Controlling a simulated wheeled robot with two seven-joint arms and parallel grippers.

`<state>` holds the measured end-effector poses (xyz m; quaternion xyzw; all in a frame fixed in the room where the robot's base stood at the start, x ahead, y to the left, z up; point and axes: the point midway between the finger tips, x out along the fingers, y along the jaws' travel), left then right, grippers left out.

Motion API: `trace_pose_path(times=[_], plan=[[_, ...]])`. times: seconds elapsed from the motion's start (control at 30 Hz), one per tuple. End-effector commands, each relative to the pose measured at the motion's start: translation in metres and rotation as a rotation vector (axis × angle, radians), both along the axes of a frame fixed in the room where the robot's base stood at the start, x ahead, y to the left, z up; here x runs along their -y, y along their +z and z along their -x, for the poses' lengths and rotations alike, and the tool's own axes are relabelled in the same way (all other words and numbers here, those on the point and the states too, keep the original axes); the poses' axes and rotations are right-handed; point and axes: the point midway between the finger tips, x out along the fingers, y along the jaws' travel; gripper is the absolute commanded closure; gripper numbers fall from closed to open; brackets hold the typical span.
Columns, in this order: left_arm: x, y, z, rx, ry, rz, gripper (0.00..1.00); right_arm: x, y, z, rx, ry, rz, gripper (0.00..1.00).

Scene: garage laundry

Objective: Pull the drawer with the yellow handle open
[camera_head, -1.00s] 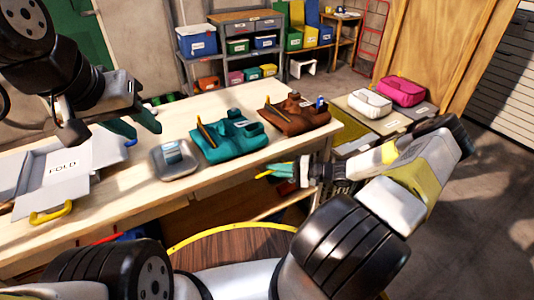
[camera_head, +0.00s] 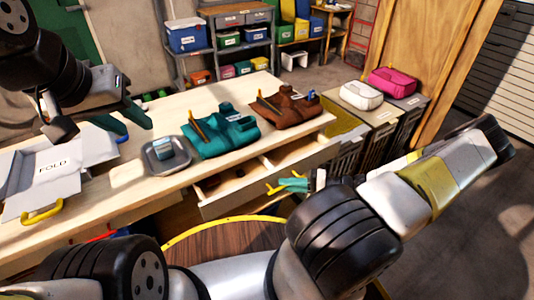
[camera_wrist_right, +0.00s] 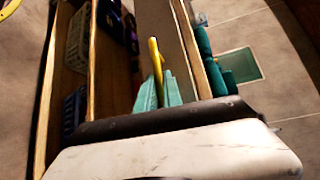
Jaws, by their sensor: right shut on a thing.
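The drawer (camera_head: 235,201) under the table's front edge stands out from the table, its open inside showing. Its yellow handle (camera_head: 274,188) is on the front. My right gripper (camera_head: 290,185) is at this handle, its teal fingers shut on it. In the right wrist view the yellow handle (camera_wrist_right: 155,56) stands between the teal fingers of the right gripper (camera_wrist_right: 160,95), beside the pale drawer front (camera_wrist_right: 168,30). My left gripper (camera_head: 124,120) is open and empty above the left part of the table, near the grey FOLD board.
The wooden table (camera_head: 110,190) carries the FOLD board (camera_head: 55,170), a grey tray (camera_head: 160,165), a teal garment (camera_head: 215,140) and a brown garment (camera_head: 290,110). A round wooden top with a yellow rim (camera_head: 215,222) is close in front. Bins stand right of the table.

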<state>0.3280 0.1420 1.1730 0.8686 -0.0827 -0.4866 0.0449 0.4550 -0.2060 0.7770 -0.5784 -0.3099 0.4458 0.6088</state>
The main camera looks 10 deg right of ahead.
Motion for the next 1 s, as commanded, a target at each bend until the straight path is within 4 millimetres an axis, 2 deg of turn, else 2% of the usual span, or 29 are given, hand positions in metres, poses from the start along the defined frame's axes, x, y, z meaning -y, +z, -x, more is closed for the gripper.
trace_pose_path(times=[0.03, 0.2, 0.5, 0.7, 1.0], plan=[[0.0, 0.0, 0.0, 0.0, 0.0, 0.0, 0.64, 0.007, -0.001, 0.014, -0.004, -0.006, 0.002, 1.0], [0.0, 0.0, 0.0, 0.0, 0.0, 0.0, 0.64, 0.022, -0.001, 0.056, -0.004, -0.006, 0.003, 1.0], [0.0, 0.0, 0.0, 0.0, 0.0, 0.0, 0.64, 0.042, -0.001, 0.111, -0.002, -0.004, 0.003, 1.0], [0.0, 0.0, 0.0, 0.0, 0.0, 0.0, 0.64, 0.048, -0.001, 0.129, -0.002, -0.002, 0.003, 1.0], [0.0, 0.0, 0.0, 0.0, 0.0, 0.0, 0.64, 0.05, -0.001, 0.136, -0.002, -0.002, 0.002, 1.0]])
